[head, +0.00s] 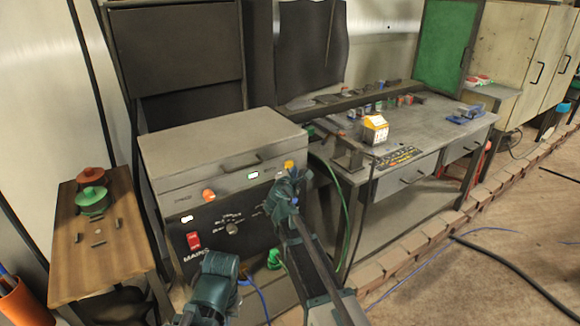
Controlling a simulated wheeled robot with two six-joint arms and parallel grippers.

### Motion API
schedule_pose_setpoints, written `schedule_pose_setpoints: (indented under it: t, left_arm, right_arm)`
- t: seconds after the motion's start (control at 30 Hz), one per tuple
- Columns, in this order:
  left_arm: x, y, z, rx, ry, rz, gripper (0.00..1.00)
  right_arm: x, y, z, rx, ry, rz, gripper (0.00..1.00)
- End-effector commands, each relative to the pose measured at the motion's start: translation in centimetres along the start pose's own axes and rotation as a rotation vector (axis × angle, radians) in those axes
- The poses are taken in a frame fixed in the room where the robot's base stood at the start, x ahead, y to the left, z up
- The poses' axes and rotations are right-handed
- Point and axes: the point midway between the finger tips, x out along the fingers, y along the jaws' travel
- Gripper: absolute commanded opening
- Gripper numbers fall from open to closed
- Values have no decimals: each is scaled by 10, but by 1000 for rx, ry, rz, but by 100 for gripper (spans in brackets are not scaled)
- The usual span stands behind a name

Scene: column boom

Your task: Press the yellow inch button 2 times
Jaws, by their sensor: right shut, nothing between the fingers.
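A grey machine box (225,150) with a black lower front panel stands left of the middle. A small yellow button (289,164) is at the right end of its light upper front strip. My right gripper (289,178) is shut and empty, with its tips just below the yellow button. I cannot tell whether the tips touch it. The gripper covers part of the panel's right end.
The panel also has an orange knob (208,194), a red switch (193,240) and a dark knob (232,228). A grey workbench (440,115) with a yellow-roofed lamp (375,128) stands right. Cables cross the floor.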

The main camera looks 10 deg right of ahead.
Motion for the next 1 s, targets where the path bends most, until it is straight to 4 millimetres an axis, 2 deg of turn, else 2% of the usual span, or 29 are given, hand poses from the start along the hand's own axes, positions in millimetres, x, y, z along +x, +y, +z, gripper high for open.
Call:
schedule_pose_setpoints:
  t: [1.0]
  left_arm:
    - [0,0,0,0,0,0,0]
  right_arm:
    - [6,4,-4,0,0,0,0]
